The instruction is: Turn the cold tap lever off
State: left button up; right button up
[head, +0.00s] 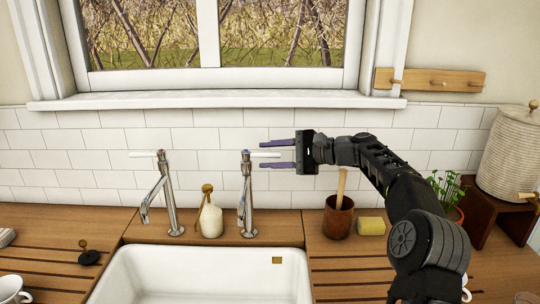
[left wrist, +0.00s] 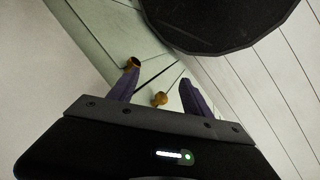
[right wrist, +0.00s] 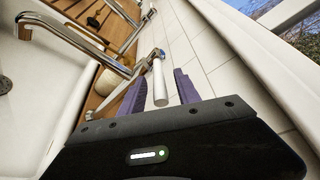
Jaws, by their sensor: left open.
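The cold tap (head: 246,195) is the right-hand chrome tap behind the sink, and its blue mark (right wrist: 161,54) shows in the right wrist view. Its white lever (head: 266,154) points right, toward my right gripper (head: 275,154). My right gripper is open, one finger above and one below the lever. In the right wrist view the lever (right wrist: 160,83) lies between the fingers with gaps at both sides; contact is not visible. A second tap (head: 168,195) stands to the left, its white lever pointing left. My left gripper (left wrist: 158,90) is open and empty, outside the head view.
A soap bottle (head: 210,218) stands between the taps, behind the white sink (head: 200,258). A brown pot with a wooden handle (head: 338,220) and a yellow sponge (head: 371,226) sit below my right arm. The tiled wall (head: 100,170) is close behind the taps.

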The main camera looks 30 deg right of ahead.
jog(key=b+v, duration=0.1)
jog(key=v, duration=0.6)
jog(key=shift+d, duration=0.1)
jog(key=shift+s+d+r, duration=0.1)
jog(key=shift+s+d, duration=0.1)
jog(key=shift+s, duration=0.1)
dwell(0.3)
